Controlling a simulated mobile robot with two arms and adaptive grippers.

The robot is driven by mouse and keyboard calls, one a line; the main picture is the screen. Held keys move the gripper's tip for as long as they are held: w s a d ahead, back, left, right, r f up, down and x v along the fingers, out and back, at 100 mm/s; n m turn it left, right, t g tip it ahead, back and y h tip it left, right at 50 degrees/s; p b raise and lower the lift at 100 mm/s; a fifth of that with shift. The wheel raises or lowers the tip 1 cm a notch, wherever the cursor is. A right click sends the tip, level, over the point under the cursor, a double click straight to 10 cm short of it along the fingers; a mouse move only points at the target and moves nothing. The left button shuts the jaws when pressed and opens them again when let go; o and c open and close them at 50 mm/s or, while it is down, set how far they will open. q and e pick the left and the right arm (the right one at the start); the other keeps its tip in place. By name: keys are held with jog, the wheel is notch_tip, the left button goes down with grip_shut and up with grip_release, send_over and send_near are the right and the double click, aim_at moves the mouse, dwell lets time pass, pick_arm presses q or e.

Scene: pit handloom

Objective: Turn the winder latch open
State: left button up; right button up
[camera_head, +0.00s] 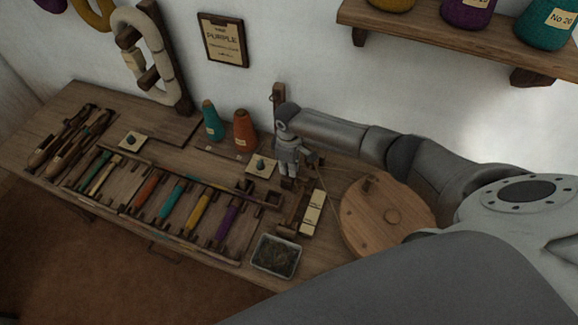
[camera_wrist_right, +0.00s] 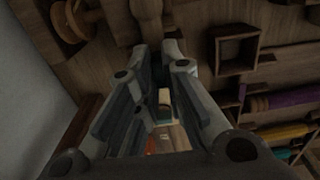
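My right gripper (camera_head: 290,172) points down over the wooden winder parts on the bench, to the left of the round wooden disc (camera_head: 388,217). In the right wrist view its two fingers (camera_wrist_right: 152,72) stand apart, with a gap between them. A small pale piece (camera_wrist_right: 165,97) shows in that gap, farther off; I cannot tell that anything is gripped. A dark wooden bracket with pale labelled strips (camera_head: 312,212) lies just below the gripper in the head view. I cannot pick out the latch for sure; the gripper may hide it. My left gripper is not in view.
The workbench (camera_head: 330,262) carries a rack with bobbins, including a purple one (camera_head: 227,222), and a metal tray (camera_head: 276,256). Teal (camera_head: 212,122) and orange (camera_head: 245,130) cones stand near the wall. A shelf (camera_head: 460,38) hangs above my right arm.

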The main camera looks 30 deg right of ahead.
grip_shut()
jog(key=shift+n, duration=0.6)
jog(key=n, duration=0.8)
jog(key=shift+n, duration=0.3)
jog(key=n+b, duration=0.1)
jog(key=n, duration=0.3)
jog(key=shift+n, duration=2)
jog(key=shift+b, duration=0.3)
jog(key=o, duration=0.7)
grip_release()
jog(key=shift+c, duration=0.2)
